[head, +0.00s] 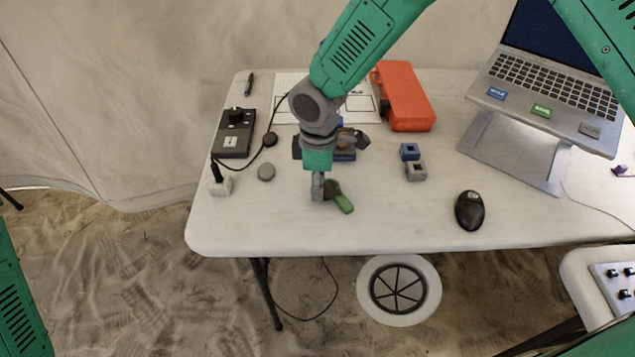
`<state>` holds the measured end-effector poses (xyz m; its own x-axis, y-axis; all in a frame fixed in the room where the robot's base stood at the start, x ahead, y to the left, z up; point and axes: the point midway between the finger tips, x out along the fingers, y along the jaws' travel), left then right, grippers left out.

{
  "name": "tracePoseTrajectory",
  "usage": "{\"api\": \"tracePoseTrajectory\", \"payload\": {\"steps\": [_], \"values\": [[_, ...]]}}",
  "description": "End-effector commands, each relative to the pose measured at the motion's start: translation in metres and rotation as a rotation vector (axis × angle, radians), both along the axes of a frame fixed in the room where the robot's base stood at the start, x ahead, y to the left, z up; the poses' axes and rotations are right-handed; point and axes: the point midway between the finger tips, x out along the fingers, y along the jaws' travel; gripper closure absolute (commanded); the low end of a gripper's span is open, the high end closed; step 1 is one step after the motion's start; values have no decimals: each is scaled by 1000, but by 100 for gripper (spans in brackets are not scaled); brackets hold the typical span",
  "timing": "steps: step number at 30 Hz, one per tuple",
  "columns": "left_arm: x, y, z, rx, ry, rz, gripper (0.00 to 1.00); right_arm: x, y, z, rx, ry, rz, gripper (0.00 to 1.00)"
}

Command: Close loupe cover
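A small dark-green piece (341,198), which looks like the loupe or its cover, lies on the table near the front edge. It is too small to tell how its parts sit or how far the cover is open. My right arm reaches down over the table from the top. My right gripper (318,187) points down just left of the green piece, very close to it. Whether they touch is unclear. The gripper is seen edge-on, so its opening and anything between its fingers are hidden. My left gripper is out of view; only part of my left arm shows at lower left.
An orange case (405,96), small blue and grey blocks (415,171), a black mouse (469,210) and a laptop on a stand (545,95) are to the right. A dark device (234,133) with a cable is left.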

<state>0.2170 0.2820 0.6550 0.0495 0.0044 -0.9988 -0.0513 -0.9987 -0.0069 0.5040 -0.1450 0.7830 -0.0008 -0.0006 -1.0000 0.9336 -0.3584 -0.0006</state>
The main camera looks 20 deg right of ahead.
Motion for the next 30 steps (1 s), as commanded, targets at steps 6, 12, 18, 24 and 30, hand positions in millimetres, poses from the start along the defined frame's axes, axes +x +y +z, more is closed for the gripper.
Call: {"api": "tracePoseTrajectory", "payload": {"steps": [6,12,18,24,30], "values": [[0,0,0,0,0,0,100,0,0,0,0,0,0,67],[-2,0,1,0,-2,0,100,1,0,10,1,-4,0,67],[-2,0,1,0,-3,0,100,2,0,48,0,-4,-1,67],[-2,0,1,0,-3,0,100,2,1,89,1,-4,0,67],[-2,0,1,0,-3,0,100,2,1,113,0,1,-1,67]]}}
